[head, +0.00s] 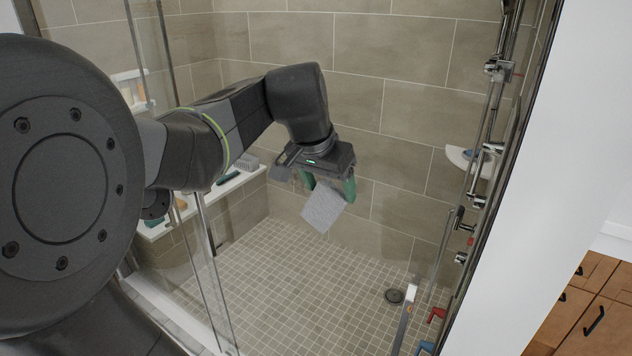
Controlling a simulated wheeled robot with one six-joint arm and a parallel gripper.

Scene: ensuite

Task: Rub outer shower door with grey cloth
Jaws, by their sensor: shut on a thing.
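My gripper (328,187), with green fingers, is shut on the grey cloth (323,207). The cloth hangs tilted below the fingers, above the tiled shower floor. The glass shower door is hard to make out because it is clear. A metal-edged glass panel (212,265) stands at the left, close to my arm, and another upright metal edge (402,318) shows at the lower right. I cannot tell which of these is the outer door. The cloth appears apart from both edges. My arm hides part of the left side of the shower.
A bench ledge (225,188) at the left holds a brush (247,162) and bottles. Chrome shower fittings (484,150) and a corner shelf (465,158) are at the right. Wooden drawers (590,310) stand outside at the right.

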